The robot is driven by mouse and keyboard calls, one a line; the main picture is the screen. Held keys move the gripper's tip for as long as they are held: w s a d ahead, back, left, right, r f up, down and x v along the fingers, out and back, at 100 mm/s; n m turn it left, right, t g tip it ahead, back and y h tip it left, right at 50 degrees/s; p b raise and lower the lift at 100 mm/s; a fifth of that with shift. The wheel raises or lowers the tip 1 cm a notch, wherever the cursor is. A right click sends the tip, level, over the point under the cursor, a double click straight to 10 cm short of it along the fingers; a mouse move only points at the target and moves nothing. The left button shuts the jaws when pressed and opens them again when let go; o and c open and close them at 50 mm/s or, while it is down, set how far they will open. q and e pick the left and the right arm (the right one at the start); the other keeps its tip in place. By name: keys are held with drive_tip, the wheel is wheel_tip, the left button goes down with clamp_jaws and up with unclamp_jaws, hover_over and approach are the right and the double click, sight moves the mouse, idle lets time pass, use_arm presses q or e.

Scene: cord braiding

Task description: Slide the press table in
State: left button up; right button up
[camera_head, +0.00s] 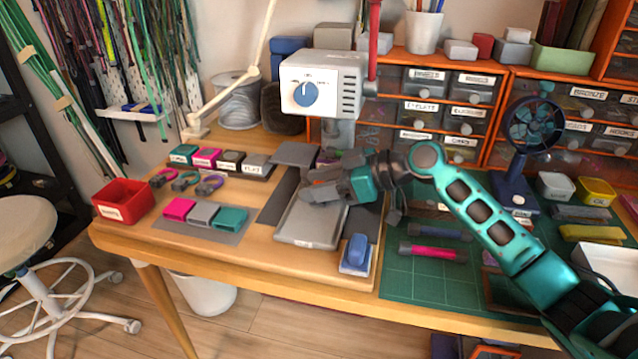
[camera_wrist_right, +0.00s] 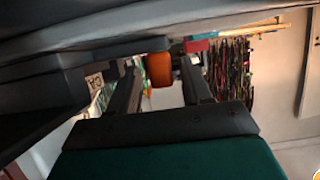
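The press table (camera_head: 308,226) is a flat grey tray. It sits on dark rails on the wooden bench, sticking out in front of the white press head (camera_head: 322,82) with its blue dial. My right gripper (camera_head: 312,186) reaches in from the right and lies over the back part of the tray, fingers pointing left. Whether it touches the tray cannot be told. In the right wrist view its two fingers (camera_wrist_right: 160,92) stand apart, with an orange rounded thing (camera_wrist_right: 158,70) showing between or beyond them. My left gripper is not in view.
A blue block on a pad (camera_head: 355,254) stands at the tray's front right. Pink, grey and teal blocks (camera_head: 203,214) lie on a mat to its left, near a red bin (camera_head: 123,201). A green cutting mat (camera_head: 425,275) and a blue fan (camera_head: 533,130) are right.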

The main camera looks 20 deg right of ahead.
drive_tip(key=p+v, duration=0.1)
drive_tip(key=v, duration=1)
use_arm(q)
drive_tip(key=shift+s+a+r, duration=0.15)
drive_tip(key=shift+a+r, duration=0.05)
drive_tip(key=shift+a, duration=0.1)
use_arm(e)
drive_tip(key=shift+v, duration=0.9)
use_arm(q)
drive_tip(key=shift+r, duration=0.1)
